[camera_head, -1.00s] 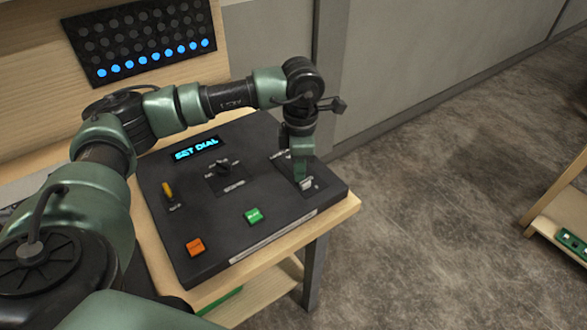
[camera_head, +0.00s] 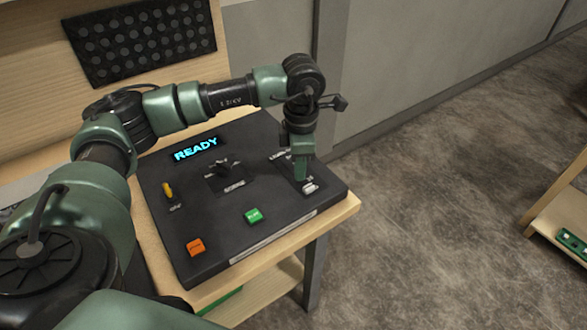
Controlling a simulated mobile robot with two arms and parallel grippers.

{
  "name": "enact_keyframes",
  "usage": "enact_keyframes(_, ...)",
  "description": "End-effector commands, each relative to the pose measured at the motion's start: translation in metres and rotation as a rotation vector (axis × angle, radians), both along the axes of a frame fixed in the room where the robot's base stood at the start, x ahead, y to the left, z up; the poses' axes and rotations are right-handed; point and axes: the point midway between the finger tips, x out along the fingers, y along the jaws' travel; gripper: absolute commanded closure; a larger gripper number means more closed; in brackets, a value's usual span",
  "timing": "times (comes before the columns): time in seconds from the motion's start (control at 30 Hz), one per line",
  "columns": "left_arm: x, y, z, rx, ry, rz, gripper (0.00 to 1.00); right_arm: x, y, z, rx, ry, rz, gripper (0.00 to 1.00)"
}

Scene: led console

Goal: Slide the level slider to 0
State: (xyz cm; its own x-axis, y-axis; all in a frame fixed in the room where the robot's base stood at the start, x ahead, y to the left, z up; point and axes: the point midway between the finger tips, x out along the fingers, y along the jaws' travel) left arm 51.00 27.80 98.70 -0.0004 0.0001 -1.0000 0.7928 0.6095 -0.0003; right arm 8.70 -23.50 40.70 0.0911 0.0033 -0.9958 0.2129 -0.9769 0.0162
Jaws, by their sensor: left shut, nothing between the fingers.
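The level slider's pale knob (camera_head: 310,187) sits at the front end of its track on the right side of the black console (camera_head: 270,222). My left gripper (camera_head: 300,177) is shut and empty, pointing down just behind the knob. I cannot tell whether it touches it. The gripper hides most of the slider track and part of its label. The console display (camera_head: 196,149) reads READY. The LED panel (camera_head: 142,42) on the wooden back board is all dark. My right gripper is not in view.
The console also carries a black dial (camera_head: 222,168), a yellow lever (camera_head: 168,190), a green button (camera_head: 253,216) and an orange button (camera_head: 195,247). It stands on a wooden table (camera_head: 340,212). Open floor lies to the right, with a wooden shelf (camera_head: 560,210) at the far right.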

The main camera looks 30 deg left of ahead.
Motion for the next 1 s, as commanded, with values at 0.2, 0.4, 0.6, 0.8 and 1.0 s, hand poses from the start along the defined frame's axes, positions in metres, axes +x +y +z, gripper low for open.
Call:
enact_keyframes(0.2, 0.001, 0.002, 0.005, 0.000, 0.000, -0.001, 1.00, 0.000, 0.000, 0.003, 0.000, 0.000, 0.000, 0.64)
enact_keyframes(0.4, 0.001, 0.002, 0.021, -0.001, -0.002, -0.001, 1.00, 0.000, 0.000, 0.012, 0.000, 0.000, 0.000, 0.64)
enact_keyframes(0.6, 0.001, 0.002, 0.037, 0.000, -0.001, -0.001, 1.00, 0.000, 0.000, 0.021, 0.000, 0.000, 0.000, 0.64)
enact_keyframes(0.8, 0.001, 0.002, 0.053, -0.001, -0.001, -0.001, 1.00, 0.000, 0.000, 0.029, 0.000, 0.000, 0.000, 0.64)
enact_keyframes(1.0, 0.001, 0.002, 0.068, -0.001, -0.001, -0.001, 1.00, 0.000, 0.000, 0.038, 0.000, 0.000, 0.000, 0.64)
